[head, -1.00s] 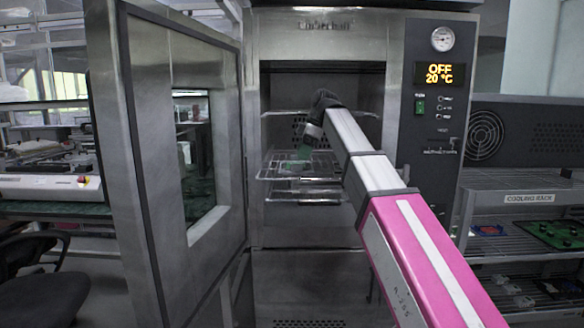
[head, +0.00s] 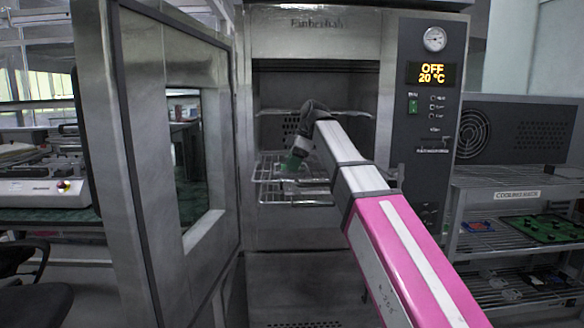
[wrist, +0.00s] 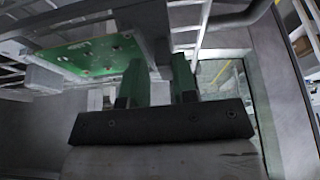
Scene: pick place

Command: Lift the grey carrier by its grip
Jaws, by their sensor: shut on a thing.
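My gripper (wrist: 158,68) has green fingers shut on the upright grey grip (wrist: 153,45) of the grey carrier (wrist: 42,80). A green circuit board (wrist: 88,57) lies on the carrier, left of the fingers in the wrist view. In the head view my gripper (head: 295,161) is inside the open oven, by the pulled-out wire shelf (head: 268,180). The carrier is hard to make out there, and I cannot tell whether it touches the shelf.
The oven's control panel (head: 425,125) is on the right, reading OFF, 20 °C. A cooling rack (head: 500,195) with boards stands at the right. Wire shelf bars (wrist: 205,25) run close to the gripper.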

